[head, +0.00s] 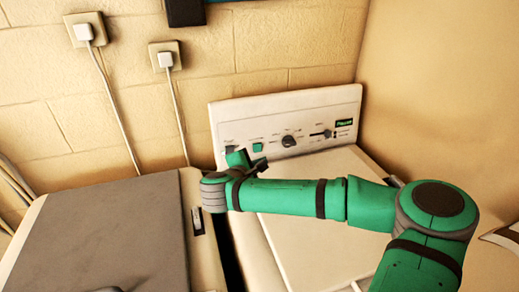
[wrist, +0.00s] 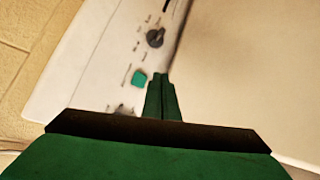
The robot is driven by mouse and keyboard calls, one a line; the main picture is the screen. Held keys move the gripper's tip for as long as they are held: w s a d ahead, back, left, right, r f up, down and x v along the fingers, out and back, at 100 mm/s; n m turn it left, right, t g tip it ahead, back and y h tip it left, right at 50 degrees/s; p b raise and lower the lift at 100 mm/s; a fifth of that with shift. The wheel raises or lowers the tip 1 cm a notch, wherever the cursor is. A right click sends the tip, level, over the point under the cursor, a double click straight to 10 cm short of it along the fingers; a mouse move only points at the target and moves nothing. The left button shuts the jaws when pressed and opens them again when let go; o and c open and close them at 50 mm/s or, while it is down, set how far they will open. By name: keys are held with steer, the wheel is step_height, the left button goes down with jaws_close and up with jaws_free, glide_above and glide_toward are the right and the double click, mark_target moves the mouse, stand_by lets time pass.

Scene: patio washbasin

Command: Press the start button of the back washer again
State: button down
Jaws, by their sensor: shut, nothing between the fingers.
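The back washer (head: 310,215) is white and stands against the block wall, with an upright control panel (head: 217,122) at its back. A green square button (head: 257,147) sits on the panel's left part, left of a dark round knob (head: 289,141). In the wrist view the green button (wrist: 139,79) is just left of my fingertips, and the knob (wrist: 155,38) is above it. My gripper (head: 244,158) is shut and empty, close in front of the panel. In the wrist view my gripper (wrist: 160,76) appears beside the button; I cannot tell whether it touches anything.
A second machine with a grey top (head: 110,235) stands at the left, with a narrow dark gap between the two. Two plugged sockets (head: 86,30) with hanging cords are on the wall. A plain wall (head: 440,90) rises close on the right.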

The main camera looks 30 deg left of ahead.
mark_target(257, 151)
steer(key=shift+w+d+f+t+h, duration=0.15)
steer(key=shift+d+t+h, duration=0.15)
steer(key=shift+d+h, duration=0.5)
steer(key=shift+d, duration=0.2)
steer(key=shift+w+a+f, duration=0.25)
steer(key=shift+w+a, duration=0.65)
steer(key=shift+a, duration=0.25)
steer(key=shift+w+a+f, duration=0.3)
steer(key=shift+w+a, duration=0.55)
steer(key=shift+a, duration=0.25)
steer(key=shift+w+a+f, duration=0.25)
steer(key=shift+w+a, duration=0.65)
steer(key=shift+a, duration=0.25)
steer(key=shift+w+a+f, duration=0.1)
steer(key=shift+w+a, duration=0.15)
steer(key=shift+a, duration=0.1)
steer(key=shift+w+a, duration=0.3)
steer(key=shift+a, duration=0.05)
stand_by(0.8)
steer(key=shift+s+d, duration=0.55)
steer(key=shift+d, duration=0.15)
